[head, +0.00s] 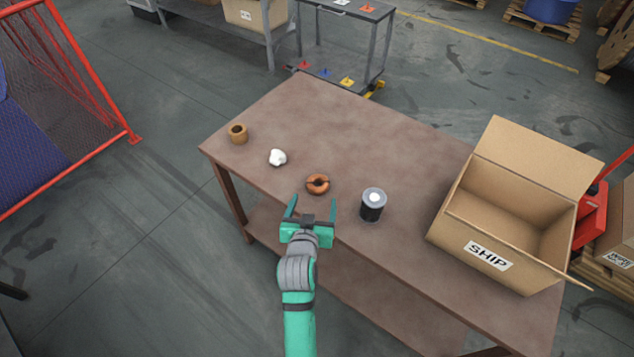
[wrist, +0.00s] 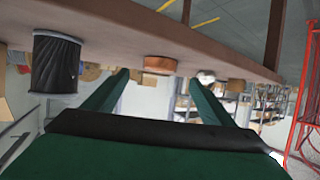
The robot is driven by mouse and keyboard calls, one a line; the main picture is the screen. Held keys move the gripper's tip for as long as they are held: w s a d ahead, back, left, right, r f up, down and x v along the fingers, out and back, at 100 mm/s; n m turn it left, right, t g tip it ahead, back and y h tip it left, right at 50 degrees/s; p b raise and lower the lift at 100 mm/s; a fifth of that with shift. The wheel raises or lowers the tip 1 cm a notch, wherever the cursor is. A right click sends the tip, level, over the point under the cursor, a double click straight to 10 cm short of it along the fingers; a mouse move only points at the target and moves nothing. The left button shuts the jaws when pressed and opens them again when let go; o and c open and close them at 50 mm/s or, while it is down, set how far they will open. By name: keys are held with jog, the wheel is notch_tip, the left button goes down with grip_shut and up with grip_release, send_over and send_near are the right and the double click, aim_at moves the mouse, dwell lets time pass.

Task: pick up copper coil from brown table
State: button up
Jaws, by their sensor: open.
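The copper coil (head: 318,184) is a small orange-brown ring lying on the brown table (head: 345,125) near its front edge. My gripper (head: 311,208) is open and empty, just in front of the coil with its fingers pointing toward it. In the wrist view, which is upside down, the coil (wrist: 159,65) shows between and beyond the two open fingers (wrist: 158,82). The coil is apart from both fingers.
A white lump (head: 277,158) and a tan ring (head: 238,133) lie to the left. An open cardboard box marked SHIP (head: 488,258) stands at the table's right end. The back middle is clear.

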send_near(319, 177)
jog(key=shift+f+x, duration=0.25)
jog(key=shift+x, duration=2.25)
jog(key=shift+s+a, duration=0.1)
jog(key=shift+s, duration=0.1)
jog(key=c, duration=1.3)
jog(key=shift+r, duration=0.1)
